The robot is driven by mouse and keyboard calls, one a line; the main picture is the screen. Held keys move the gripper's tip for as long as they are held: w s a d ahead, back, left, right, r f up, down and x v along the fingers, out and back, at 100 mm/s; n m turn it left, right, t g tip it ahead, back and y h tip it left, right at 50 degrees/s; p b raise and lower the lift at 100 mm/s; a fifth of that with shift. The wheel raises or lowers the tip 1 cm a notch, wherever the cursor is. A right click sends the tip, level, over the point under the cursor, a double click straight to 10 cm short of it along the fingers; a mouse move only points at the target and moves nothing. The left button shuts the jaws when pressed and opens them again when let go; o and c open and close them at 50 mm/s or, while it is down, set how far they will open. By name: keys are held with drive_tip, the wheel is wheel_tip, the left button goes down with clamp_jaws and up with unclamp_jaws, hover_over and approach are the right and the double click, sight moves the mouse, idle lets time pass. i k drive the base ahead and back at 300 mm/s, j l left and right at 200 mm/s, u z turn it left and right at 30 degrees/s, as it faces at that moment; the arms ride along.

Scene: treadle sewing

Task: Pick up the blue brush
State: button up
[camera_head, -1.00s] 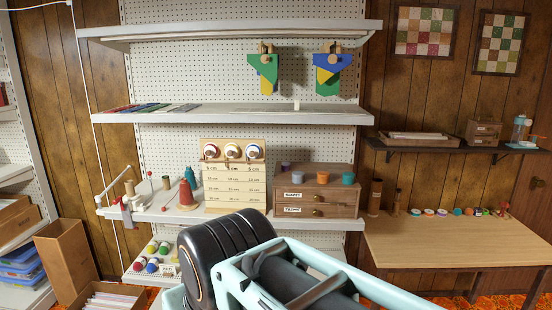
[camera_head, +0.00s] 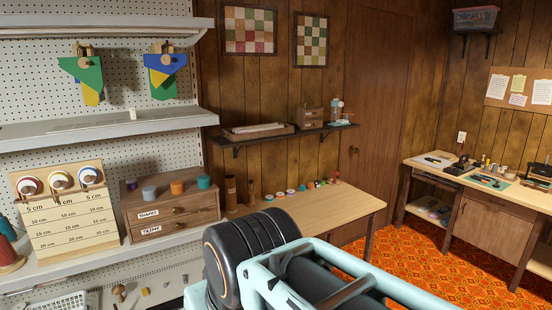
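I cannot make out a blue brush in this view. Small items too small to identify lie on the far workbench (camera_head: 424,168) at the right, and on the wooden table (camera_head: 345,203) in the middle. My arm fills the bottom centre and hides part of the table and floor. My gripper's fingertips do not show.
A shelf unit with a white pegboard (camera_head: 180,55) stands at the left, bearing a wooden drawer box (camera_head: 184,215) and a ribbon board (camera_head: 70,225). A dark wall shelf (camera_head: 285,139) hangs above the table. Orange patterned floor (camera_head: 410,255) is open between table and workbench.

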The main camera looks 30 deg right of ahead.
sight(499, 181)
drive_tip(key=l+z, duration=0.25)
drive_tip(key=z, duration=0.15)
drive_tip(key=l+z, duration=0.35)
drive_tip(key=i+l+z, duration=0.2)
drive_tip(key=l+z, duration=0.2)
drive_tip(key=i+l+z, duration=0.25)
drive_tip(key=l+z, duration=0.2)
drive_tip(key=i+l+z, duration=0.6)
drive_tip(key=z, duration=0.25)
drive_tip(key=i+l+z, duration=0.15)
drive_tip(key=i+z, duration=0.45)
drive_tip(key=i, duration=0.9)
drive_tip(key=i+l+u, duration=0.1)
drive_tip(key=i+u, duration=0.15)
drive_tip(key=i, duration=0.25)
drive_tip(key=i+l+u, duration=0.25)
drive_tip(key=i, duration=0.25)
drive_tip(key=i+l+u, duration=0.95)
drive_tip(key=i+l, duration=0.1)
drive_tip(key=i, duration=0.1)
